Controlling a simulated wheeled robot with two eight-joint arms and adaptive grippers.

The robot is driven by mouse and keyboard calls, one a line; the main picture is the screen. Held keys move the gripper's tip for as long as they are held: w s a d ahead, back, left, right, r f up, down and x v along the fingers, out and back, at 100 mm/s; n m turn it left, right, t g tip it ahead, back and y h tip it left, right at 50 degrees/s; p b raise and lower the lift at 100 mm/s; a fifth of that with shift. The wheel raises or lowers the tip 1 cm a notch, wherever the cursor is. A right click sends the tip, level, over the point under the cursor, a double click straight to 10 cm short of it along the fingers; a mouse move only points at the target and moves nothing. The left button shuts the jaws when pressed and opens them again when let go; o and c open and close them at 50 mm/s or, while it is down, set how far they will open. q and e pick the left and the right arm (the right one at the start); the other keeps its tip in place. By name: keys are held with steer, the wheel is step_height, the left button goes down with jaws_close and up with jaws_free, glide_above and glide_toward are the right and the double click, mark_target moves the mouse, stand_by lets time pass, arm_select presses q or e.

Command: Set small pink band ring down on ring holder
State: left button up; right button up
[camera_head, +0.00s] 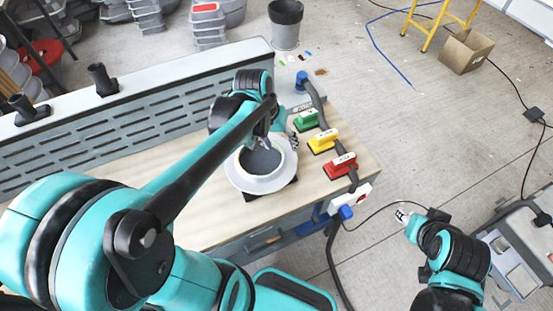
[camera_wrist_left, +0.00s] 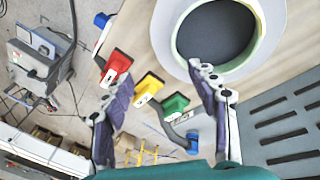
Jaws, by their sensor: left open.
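A round white piece with a wide flange (camera_head: 236,174) stands on the table's near right part. A pale raised rim surrounds its dark grey middle; in the left wrist view its rim (camera_wrist_left: 262,42) shows at the top. I cannot tell whether this is the ring holder, or whether the pale rim is a separate ring. No small pink band ring can be made out. My left gripper (camera_head: 279,142) is open above the far side of the round piece. Its spread fingers (camera_wrist_left: 160,108) have nothing between them. My right gripper (camera_head: 403,215) is off the table's right side, small, its opening unclear.
Green (camera_head: 305,121), yellow (camera_head: 323,141) and red (camera_head: 340,166) sanding blocks line the table's right edge beside a grey hose (camera_head: 316,103). A slotted grey panel (camera_head: 130,128) stands along the back. A bucket (camera_head: 285,25) is beyond it. Bare wood lies left of the round piece.

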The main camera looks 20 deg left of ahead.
arm_select(q)
steer(key=s+d+r+m+t+y, duration=0.1)
steer(key=s+d+r+m+t, duration=0.1)
steer(key=s, duration=0.7)
steer(key=r+t, duration=0.1)
steer(key=t, duration=0.1)
steer(key=shift+s+d+t+y, duration=0.15)
steer(key=shift+d+t+y, duration=0.15)
steer(key=shift+t+y, duration=0.1)
steer(key=shift+f, duration=0.1)
step_height(320, 180, down, 10)
steer(key=b, duration=0.9)
steer(key=shift+r+b, duration=0.2)
steer(key=shift+b, duration=0.2)
